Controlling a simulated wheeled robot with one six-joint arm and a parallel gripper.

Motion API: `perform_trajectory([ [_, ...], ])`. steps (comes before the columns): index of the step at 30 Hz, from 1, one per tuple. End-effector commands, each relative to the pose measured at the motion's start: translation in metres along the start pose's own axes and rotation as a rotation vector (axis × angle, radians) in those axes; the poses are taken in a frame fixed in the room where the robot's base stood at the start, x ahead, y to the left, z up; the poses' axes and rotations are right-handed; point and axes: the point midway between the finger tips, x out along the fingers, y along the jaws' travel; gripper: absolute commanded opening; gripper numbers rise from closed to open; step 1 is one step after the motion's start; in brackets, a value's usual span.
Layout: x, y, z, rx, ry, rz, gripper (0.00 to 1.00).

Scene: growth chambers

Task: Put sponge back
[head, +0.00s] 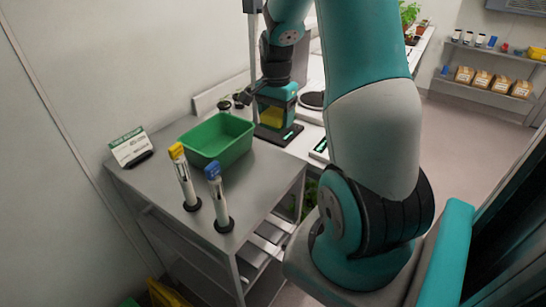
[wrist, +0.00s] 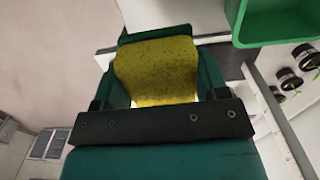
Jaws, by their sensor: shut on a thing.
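A yellow sponge (head: 271,116) is between the fingers of my gripper (head: 277,118) in the head view. In the wrist view the yellow sponge (wrist: 157,70) fills the gap between the green fingers of my gripper (wrist: 157,75), which is shut on it. In the head view my gripper is to the right of the green bin (head: 217,153), over a dark flat device (head: 283,139). I cannot tell whether the sponge touches anything below. The bin also shows at the top right of the wrist view (wrist: 288,40).
The bin stands on a metal cart (head: 158,178) with a sign (head: 130,146) and two upright tubes, one yellow-capped (head: 187,180) and one blue-capped (head: 219,200). A white bench with plants lies behind. A shelf (head: 486,85) with boxes is far right.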

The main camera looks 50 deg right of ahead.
Motion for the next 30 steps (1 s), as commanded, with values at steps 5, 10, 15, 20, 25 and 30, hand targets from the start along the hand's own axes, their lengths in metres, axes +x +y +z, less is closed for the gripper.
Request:
perform_trajectory([
  [5, 0.051, 0.002, 0.000, 0.001, -0.006, 0.006, 0.37],
  [10, 0.089, 0.001, 0.001, -0.001, -0.004, 0.004, 0.37],
  [15, 0.105, 0.000, 0.000, -0.001, 0.000, 0.000, 0.37],
  [20, 0.127, 0.000, 0.001, -0.001, -0.003, 0.003, 0.37],
  [25, 0.142, 0.000, 0.000, -0.001, 0.000, 0.000, 0.37],
  [30, 0.143, 0.000, 0.000, -0.001, 0.001, -0.001, 0.37],
])
